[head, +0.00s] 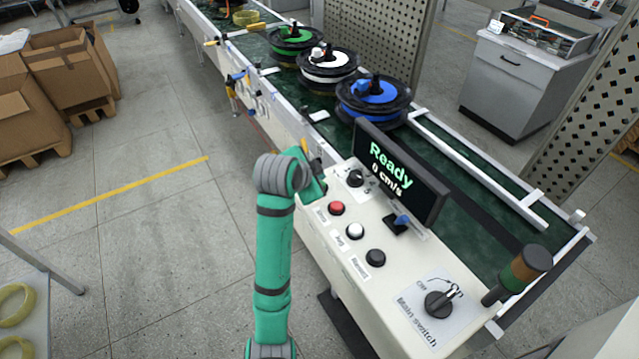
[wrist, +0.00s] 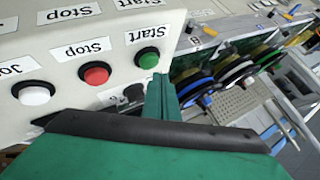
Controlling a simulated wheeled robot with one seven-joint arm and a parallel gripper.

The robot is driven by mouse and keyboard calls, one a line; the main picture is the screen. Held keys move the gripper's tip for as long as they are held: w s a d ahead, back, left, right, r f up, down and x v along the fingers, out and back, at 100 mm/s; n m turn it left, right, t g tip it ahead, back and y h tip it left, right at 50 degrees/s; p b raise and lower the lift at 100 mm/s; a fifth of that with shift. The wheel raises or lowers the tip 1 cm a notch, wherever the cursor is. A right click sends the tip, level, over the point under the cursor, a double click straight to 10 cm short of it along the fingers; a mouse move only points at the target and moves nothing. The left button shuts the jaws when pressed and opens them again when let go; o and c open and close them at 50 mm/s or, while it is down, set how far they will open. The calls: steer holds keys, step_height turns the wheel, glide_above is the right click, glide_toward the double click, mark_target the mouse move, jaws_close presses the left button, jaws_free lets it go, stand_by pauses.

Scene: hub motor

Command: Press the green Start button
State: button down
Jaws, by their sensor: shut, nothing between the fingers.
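The green Start button (wrist: 148,57) shows in the wrist view on the pale control panel, with its "Start" label beside it. In the head view my arm and gripper hide it. My gripper (wrist: 160,85) is shut and empty, its tips right beside the button's edge in the wrist view. I cannot tell if they touch it. In the head view my gripper (head: 319,182) is at the panel's left end. The red Stop button (wrist: 95,74) is next to the green one in the wrist view, and the screen (head: 398,172) reads "Ready 0 cm/s".
The panel also has a white button (head: 355,231), a black button (head: 375,257), a dark knob (head: 355,178) and a main switch (head: 438,304). The screen stands close behind the buttons. Reels, including a blue one (head: 374,92), sit on the green conveyor.

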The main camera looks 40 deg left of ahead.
steer(key=shift+f, duration=0.15)
stand_by(0.6)
steer(key=shift+f, duration=0.3)
